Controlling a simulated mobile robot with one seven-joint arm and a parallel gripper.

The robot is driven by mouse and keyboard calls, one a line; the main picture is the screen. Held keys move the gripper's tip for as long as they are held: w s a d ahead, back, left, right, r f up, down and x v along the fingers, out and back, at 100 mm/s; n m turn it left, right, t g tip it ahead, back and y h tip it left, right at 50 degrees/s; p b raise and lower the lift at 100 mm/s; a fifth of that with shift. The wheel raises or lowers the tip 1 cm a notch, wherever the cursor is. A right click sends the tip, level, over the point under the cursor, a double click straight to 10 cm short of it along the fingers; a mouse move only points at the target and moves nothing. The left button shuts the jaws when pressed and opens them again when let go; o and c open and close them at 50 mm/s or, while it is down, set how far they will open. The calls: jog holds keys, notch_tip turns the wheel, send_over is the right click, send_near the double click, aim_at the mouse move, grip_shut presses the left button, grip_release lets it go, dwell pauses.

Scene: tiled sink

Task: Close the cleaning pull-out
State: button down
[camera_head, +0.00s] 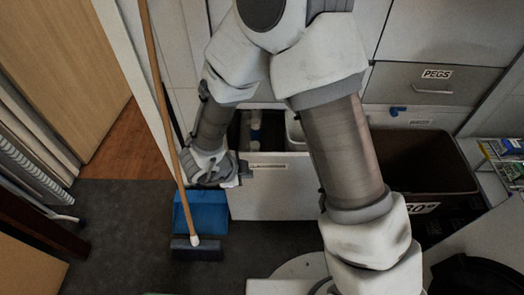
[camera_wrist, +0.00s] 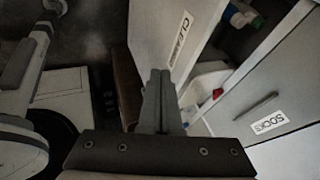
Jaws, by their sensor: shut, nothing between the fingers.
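The cleaning pull-out stands open. Its pale front panel (camera_head: 272,200) faces me below my arm, with a label strip near its top edge. In the wrist view the panel (camera_wrist: 165,30) appears tilted, with a partly readable label that seems to say cleaning. Bottles (camera_head: 255,128) stand inside behind the panel; they also show in the wrist view (camera_wrist: 240,14). My gripper (camera_head: 245,172) is at the upper left of the panel. In the wrist view its two fingers (camera_wrist: 158,76) are together and empty, overlapping the panel's lower part; I cannot tell whether they touch it.
A broom (camera_head: 166,110) leans at the left, beside a blue dustpan (camera_head: 203,212). A dark open bin (camera_head: 420,160) stands to the right. A drawer labelled PEGS (camera_head: 433,88) is shut at the upper right. A white basin-like container (camera_head: 295,128) sits behind the panel.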

jog(key=r, duration=0.1)
jog(key=b, duration=0.6)
send_near(269, 160)
jog(key=shift+n+t+h, duration=0.3)
jog(key=shift+n, duration=0.1)
jog(key=x, duration=0.5)
jog(key=shift+s+a+f, duration=0.3)
jog(key=shift+s+f, duration=0.05)
jog(key=shift+w, duration=0.1)
